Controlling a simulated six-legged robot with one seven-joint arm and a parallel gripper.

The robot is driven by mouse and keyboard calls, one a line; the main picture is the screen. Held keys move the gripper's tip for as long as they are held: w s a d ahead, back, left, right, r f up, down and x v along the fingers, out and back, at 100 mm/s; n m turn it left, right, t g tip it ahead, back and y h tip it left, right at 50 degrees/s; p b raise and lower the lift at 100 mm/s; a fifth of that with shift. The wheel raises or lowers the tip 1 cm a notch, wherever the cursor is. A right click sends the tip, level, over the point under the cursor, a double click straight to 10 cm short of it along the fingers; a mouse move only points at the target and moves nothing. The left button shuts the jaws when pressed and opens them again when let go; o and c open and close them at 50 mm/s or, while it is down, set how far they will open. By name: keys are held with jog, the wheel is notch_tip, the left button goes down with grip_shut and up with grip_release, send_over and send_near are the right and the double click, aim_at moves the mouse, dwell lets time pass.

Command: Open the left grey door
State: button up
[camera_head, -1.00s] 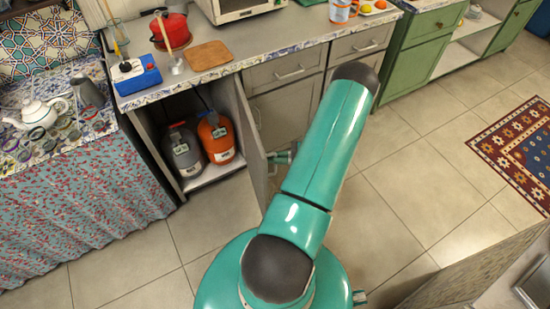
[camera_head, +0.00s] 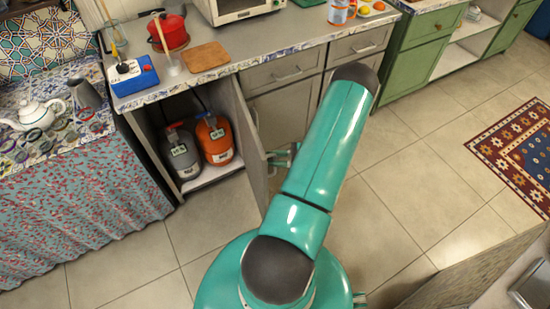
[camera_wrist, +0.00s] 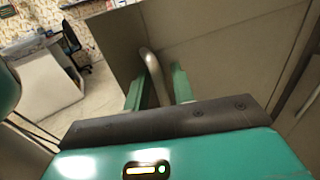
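The left grey door (camera_head: 254,155) stands swung out from the counter's lower cabinet, seen nearly edge-on in the head view. The compartment behind it is exposed. My gripper (camera_head: 283,155) is on the right side of this door, partly hidden by my arm. In the wrist view the door's grey-brown panel (camera_wrist: 215,40) fills the upper middle. A curved metal handle (camera_wrist: 153,65) stands between the green fingers of my gripper (camera_wrist: 158,86). The fingers are apart, with visible room beside the handle. Whether either finger touches it is unclear.
A grey gas bottle (camera_head: 183,153) and an orange one (camera_head: 214,138) stand inside the compartment. A second grey door (camera_head: 285,112) and drawers (camera_head: 287,70) are to the right. A cloth-covered table (camera_head: 85,205) stands left. The tiled floor (camera_head: 130,265) in front is clear.

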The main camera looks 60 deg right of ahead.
jog(key=shift+s, duration=0.1)
jog(key=v, duration=1.3)
jog(key=shift+s, duration=0.35)
jog(key=shift+d, duration=0.15)
jog(key=w+a+r+n+g+y, duration=0.1)
jog(key=w+a+r+n+g, duration=0.6)
jog(key=w+r, duration=0.4)
jog(key=w+a+r+n+g, duration=0.6)
jog(key=w+a+r+n, duration=0.15)
jog(key=w+r, duration=0.35)
jog(key=s+a+r+n+t+h, duration=0.1)
jog(key=a+r+n+h, duration=0.3)
jog(key=a+r+n, duration=0.4)
jog(key=s+a+r+n+t+h, duration=0.1)
jog(key=a+r+n+h, duration=0.4)
jog(key=a, duration=1.5)
notch_tip(320, 180, up, 3)
jog(key=s+n, duration=0.1)
jog(key=n, duration=0.2)
jog(key=shift+s+a+r+t, duration=0.15)
jog(key=shift+a+r+t, duration=0.1)
jog(key=shift+t, duration=0.05)
